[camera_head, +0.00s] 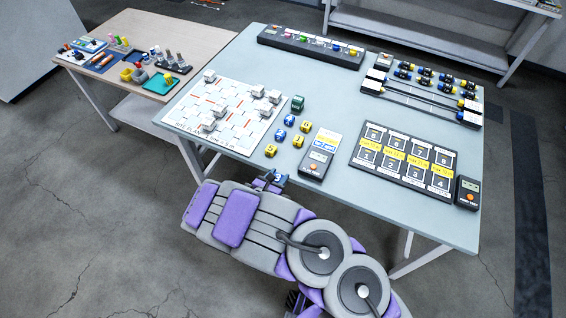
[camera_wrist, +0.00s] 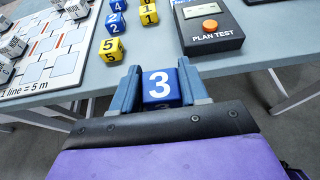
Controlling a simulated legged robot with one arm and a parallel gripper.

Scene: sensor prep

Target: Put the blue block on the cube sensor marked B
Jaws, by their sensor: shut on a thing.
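My gripper (camera_wrist: 160,84) is shut on a blue block (camera_wrist: 160,88) with a white 3 on its face. In the head view my gripper (camera_head: 276,178) is at the table's near edge, largely hidden by my arm. Several whitish cube sensors stand on the white plan board (camera_head: 192,99). One is at its back left (camera_head: 210,76), others are at the right (camera_head: 258,91) and near the front (camera_head: 208,125). Some also show at the left of the wrist view (camera_wrist: 12,46).
Blue blocks (camera_head: 280,135) and yellow blocks (camera_head: 270,150) stand between the board and the plan test device (camera_head: 316,160). A green object (camera_head: 297,104) is behind them. A numbered card panel (camera_head: 404,160) lies at right. The table (camera_head: 345,95) has a clear middle.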

